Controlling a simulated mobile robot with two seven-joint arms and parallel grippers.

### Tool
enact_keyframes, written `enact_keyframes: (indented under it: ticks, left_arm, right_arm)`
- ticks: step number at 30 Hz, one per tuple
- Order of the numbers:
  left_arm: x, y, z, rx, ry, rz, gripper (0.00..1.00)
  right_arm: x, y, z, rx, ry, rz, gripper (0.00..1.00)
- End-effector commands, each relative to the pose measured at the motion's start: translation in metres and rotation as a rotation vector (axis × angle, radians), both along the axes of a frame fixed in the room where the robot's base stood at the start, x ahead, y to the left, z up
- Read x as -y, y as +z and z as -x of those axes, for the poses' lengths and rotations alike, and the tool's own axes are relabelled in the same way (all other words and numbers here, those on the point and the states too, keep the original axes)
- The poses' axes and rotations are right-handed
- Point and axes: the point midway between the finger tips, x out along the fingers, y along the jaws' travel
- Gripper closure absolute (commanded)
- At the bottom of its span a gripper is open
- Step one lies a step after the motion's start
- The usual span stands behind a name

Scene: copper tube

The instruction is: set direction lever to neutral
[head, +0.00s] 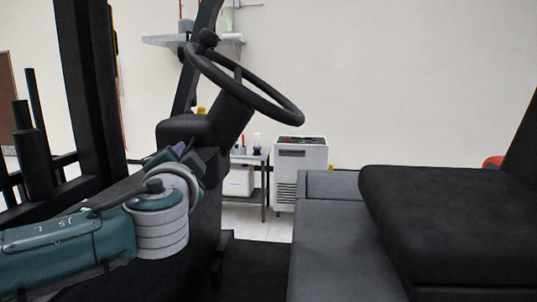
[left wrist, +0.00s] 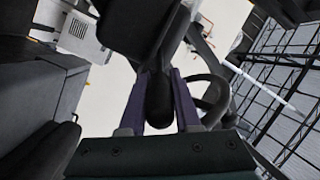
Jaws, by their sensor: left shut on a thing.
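The direction lever shows in the left wrist view as a black, rounded knob (left wrist: 159,103) between the two purple fingers of my left gripper (left wrist: 160,90). The fingers are closed on it from both sides. In the head view my left gripper (head: 190,154) is at the side of the dark steering column (head: 187,131), below the steering wheel (head: 243,84). There the lever is hidden behind the gripper and wrist, so its exact setting cannot be told. My right gripper is in neither view.
The black seat (head: 450,215) and grey seat base (head: 335,240) fill the right side. Dark mast posts (head: 85,90) stand at the left. A white cabinet (head: 300,170) and small table (head: 248,157) stand by the far wall. Open room lies between column and seat.

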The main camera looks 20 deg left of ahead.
Motion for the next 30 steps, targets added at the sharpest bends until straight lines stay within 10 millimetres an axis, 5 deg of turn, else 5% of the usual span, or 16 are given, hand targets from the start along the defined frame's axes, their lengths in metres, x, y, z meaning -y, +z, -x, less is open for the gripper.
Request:
enact_keyframes:
  ticks: [8,18,29,30]
  left_arm:
    - [-0.011,-0.004,0.005,-0.004,-0.051,0.0,1.0]
    - [-0.043,-0.005,0.018,-0.003,-0.287,-0.002,1.0]
    - [-0.045,-0.002,0.019,-0.003,-0.312,0.002,1.0]
    - [-0.045,-0.002,0.019,-0.003,-0.311,0.002,0.67]
  right_arm:
    - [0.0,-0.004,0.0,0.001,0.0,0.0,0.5]
    - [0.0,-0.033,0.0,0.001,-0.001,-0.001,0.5]
    - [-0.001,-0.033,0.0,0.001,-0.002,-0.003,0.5]
    - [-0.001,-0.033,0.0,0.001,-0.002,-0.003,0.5]
